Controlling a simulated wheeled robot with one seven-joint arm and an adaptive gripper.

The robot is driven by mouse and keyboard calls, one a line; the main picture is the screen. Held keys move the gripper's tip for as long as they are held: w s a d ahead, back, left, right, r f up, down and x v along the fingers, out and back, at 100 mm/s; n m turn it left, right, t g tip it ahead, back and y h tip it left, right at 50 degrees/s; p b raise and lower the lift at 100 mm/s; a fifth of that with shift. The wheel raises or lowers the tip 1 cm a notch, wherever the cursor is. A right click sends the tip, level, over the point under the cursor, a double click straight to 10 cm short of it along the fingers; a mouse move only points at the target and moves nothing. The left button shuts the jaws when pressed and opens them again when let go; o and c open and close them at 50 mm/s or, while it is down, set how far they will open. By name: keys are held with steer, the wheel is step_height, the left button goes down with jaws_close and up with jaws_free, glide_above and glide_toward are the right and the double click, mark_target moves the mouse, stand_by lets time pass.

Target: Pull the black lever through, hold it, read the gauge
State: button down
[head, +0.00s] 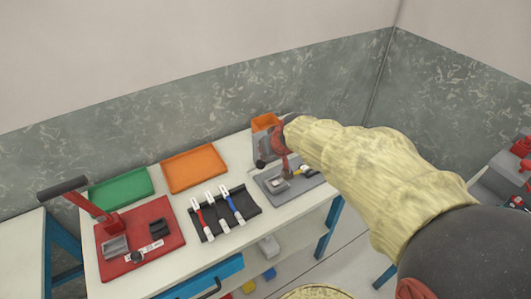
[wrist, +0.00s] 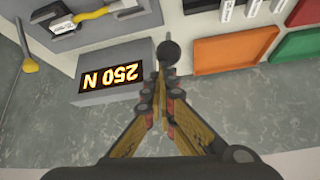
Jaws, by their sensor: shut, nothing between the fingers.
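A dark round knob or lever end (wrist: 168,48) shows in the wrist view just beyond the tips of my gripper (wrist: 161,80). My gripper is shut with nothing between its fingers; I cannot tell whether it touches the knob. A grey gauge box (wrist: 115,97) is left of the fingers, its lit display reading 250 N upside down in this view. In the head view, my gripper (head: 267,152) is at the bench's far right, beside a grey plate (head: 305,190) with a small fixture. My sleeved arm hides part of this area.
A red plate (head: 168,212) with a red lever and black grip (head: 62,188) is at the bench's left. Green (head: 122,188) and orange (head: 195,168) trays lie behind. A black rack (head: 243,217) holds 3 tools.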

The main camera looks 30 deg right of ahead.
steer(key=shift+s+a+f, duration=0.1)
steer(key=shift+s+f, duration=0.1)
steer(key=shift+f, duration=0.25)
steer(key=shift+s+a+f, duration=0.1)
steer(key=shift+s+f, duration=0.1)
steer(key=shift+f, duration=0.2)
steer(key=shift+w+r+p, duration=0.3)
steer(key=shift+r, duration=0.2)
step_height(320, 180, up, 3)
steer(key=w+p, duration=0.2)
steer(key=w, duration=0.1)
steer(key=s+r+p, duration=0.1)
steer(key=s+r, duration=0.3)
steer(key=s, duration=0.5)
steer(key=shift+s+d+r+p, duration=0.15)
steer(key=shift+d+r+p, duration=0.1)
steer(key=shift+r+p, duration=0.1)
